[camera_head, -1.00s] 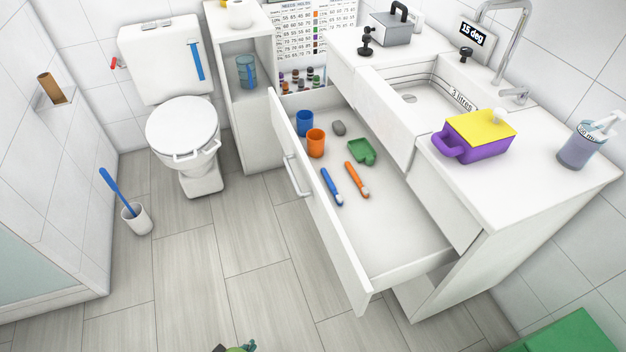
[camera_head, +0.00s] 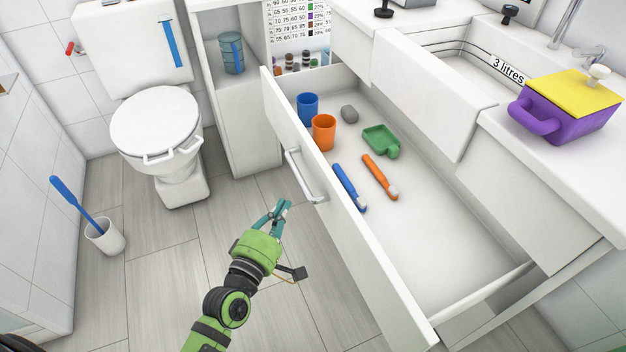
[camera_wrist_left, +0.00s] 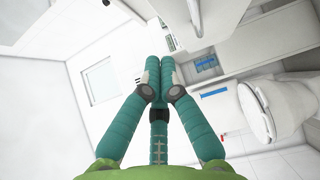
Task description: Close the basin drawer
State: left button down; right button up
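The basin drawer (camera_head: 425,235) is pulled far out from under the basin counter in the head view. Its white front (camera_head: 372,275) faces left and carries a silver bar handle (camera_head: 303,178). My left gripper (camera_head: 285,204) is in front of the drawer front, a little below and left of the handle, apart from it as far as I can see. In the left wrist view its two teal fingers (camera_wrist_left: 160,62) meet at the tips with nothing between them. The drawer does not clearly show in that view. My right gripper is out of view.
The drawer holds a blue cup (camera_head: 307,106), an orange cup (camera_head: 323,132), a grey stone-like item, a green dish (camera_head: 381,141) and two toothbrushes. A purple box (camera_head: 566,115) sits on the counter. The toilet (camera_head: 156,125) and brush holder (camera_head: 105,236) stand left. Floor between is clear.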

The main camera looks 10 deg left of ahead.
pick_arm(q)
send_near(319, 167)
jog(key=w+a, duration=0.2)
jog(key=w, duration=0.1)
jog(key=shift+w+d+r+b, duration=0.15)
jog(key=shift+w+d+b, duration=0.35)
jog(key=shift+d, duration=0.55)
jog(key=shift+w+d, duration=0.5)
jog(key=shift+d, duration=0.05)
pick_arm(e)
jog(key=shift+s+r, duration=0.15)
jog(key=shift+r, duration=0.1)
